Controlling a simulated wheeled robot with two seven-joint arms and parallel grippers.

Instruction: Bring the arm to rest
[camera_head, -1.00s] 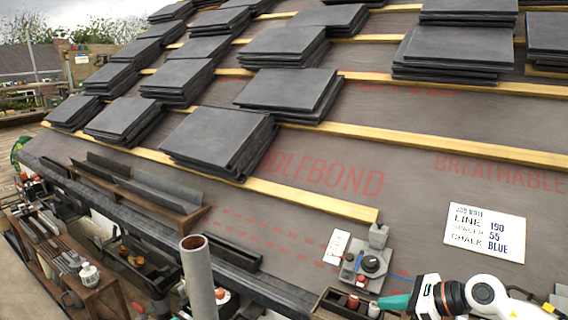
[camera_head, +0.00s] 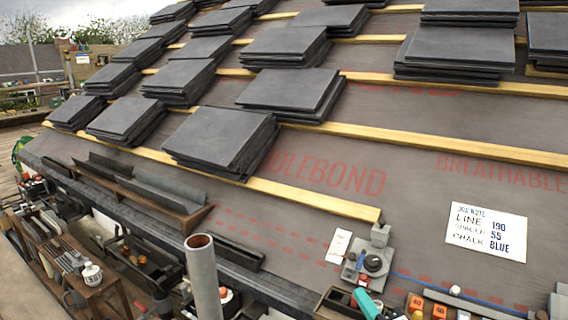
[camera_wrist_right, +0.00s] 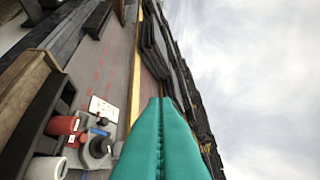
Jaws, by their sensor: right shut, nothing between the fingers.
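My right gripper (camera_head: 364,295) shows as teal fingers at the bottom edge of the head view, just below the grey device with a dark knob (camera_head: 374,263). In the right wrist view its two teal fingers (camera_wrist_right: 160,102) lie pressed together along a seam, with nothing between them. The rest of the right arm is mostly cut off by the lower edge of the head view. My left gripper is not in view.
Slate stacks (camera_head: 222,138) sit along wooden battens (camera_head: 455,145) on the grey membrane. A job note (camera_head: 487,232) lies at right. Orange blocks (camera_head: 415,303) and a blue line (camera_head: 455,290) are near the bottom right. A grey pipe (camera_head: 203,278) stands in front.

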